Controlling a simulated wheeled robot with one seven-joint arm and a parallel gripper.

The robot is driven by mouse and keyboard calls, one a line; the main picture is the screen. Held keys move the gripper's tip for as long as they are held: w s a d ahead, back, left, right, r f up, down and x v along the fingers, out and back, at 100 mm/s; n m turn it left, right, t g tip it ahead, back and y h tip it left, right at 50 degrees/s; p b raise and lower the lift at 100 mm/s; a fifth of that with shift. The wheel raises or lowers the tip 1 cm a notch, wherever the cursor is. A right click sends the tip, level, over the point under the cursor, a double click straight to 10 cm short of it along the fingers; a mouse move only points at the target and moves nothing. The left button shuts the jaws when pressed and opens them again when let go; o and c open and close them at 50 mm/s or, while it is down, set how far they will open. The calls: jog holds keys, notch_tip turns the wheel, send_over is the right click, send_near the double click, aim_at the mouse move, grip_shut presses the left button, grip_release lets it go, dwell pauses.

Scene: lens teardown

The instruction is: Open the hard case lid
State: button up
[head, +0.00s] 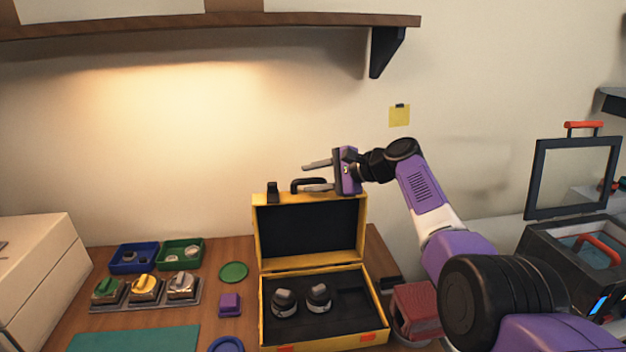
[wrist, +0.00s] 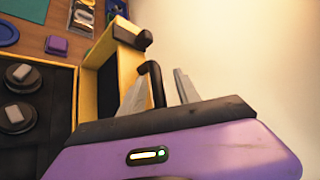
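The yellow hard case (head: 266,315) sits on the table with its lid (head: 260,235) standing upright, open at the hinge. The lid's dark inner side faces the head camera. A black handle (head: 308,181) is on the lid's top edge, and it also shows in the wrist view (wrist: 154,82). My gripper (head: 304,177) is at the handle with its fingers spread apart. In the wrist view, the handle appears between the two fingers (wrist: 160,90), with a gap on the right side. Whether a finger touches the handle I cannot tell.
Two dark round lens parts (head: 284,302) sit in the case base. A red box (head: 415,308) stands close on the right. Blue (head: 134,257) and green (head: 181,253) trays are at the back left. A wall shelf (head: 210,28) hangs above; open air lies between.

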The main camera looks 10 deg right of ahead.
jog(key=shift+s+d, duration=0.1)
jog(key=shift+s+d+r, duration=0.15)
jog(key=shift+s+d, duration=0.15)
jog(key=shift+d, duration=0.05)
jog(key=v, duration=0.6)
jog(key=shift+s+d+r, duration=0.15)
jog(key=shift+d+r, duration=0.05)
